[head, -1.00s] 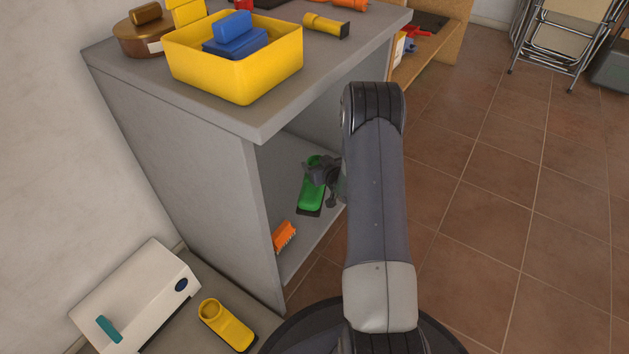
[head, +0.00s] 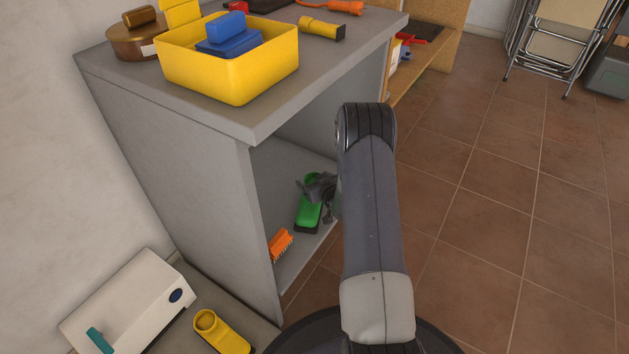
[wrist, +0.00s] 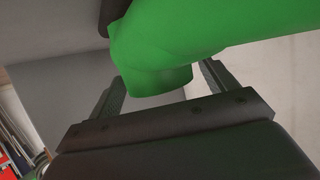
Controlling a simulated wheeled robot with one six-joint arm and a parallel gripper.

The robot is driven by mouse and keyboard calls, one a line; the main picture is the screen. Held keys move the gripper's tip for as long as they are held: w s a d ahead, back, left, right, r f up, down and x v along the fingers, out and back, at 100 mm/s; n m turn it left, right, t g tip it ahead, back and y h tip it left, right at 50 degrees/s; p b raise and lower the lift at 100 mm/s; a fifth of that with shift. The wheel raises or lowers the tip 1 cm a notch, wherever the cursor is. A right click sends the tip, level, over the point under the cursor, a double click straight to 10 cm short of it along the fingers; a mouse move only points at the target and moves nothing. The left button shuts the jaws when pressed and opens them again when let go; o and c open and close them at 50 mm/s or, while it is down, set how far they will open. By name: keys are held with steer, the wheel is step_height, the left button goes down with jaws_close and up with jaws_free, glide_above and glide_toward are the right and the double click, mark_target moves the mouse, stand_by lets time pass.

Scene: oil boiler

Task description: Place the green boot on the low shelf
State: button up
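The green boot (head: 308,214) is upright inside the grey cabinet, at or just above its low shelf (head: 297,266); I cannot tell whether its dark sole touches. My gripper (head: 320,188) is at the top of the boot, partly hidden by my arm. In the wrist view the boot (wrist: 180,45) fills the upper middle. Its shaft lies between the two fingers of my gripper (wrist: 163,75), which appear closed on it.
An orange brush (head: 280,244) lies on the low shelf, left of the boot. The cabinet top (head: 200,108) overhangs the shelf and carries a yellow bin (head: 232,72). A yellow boot (head: 222,335) and a white box (head: 128,305) stand outside, lower left.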

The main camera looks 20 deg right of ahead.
steer(key=shift+r, duration=0.25)
steer(key=p+v, duration=0.4)
steer(key=v, duration=0.8)
steer(key=shift+p, duration=0.4)
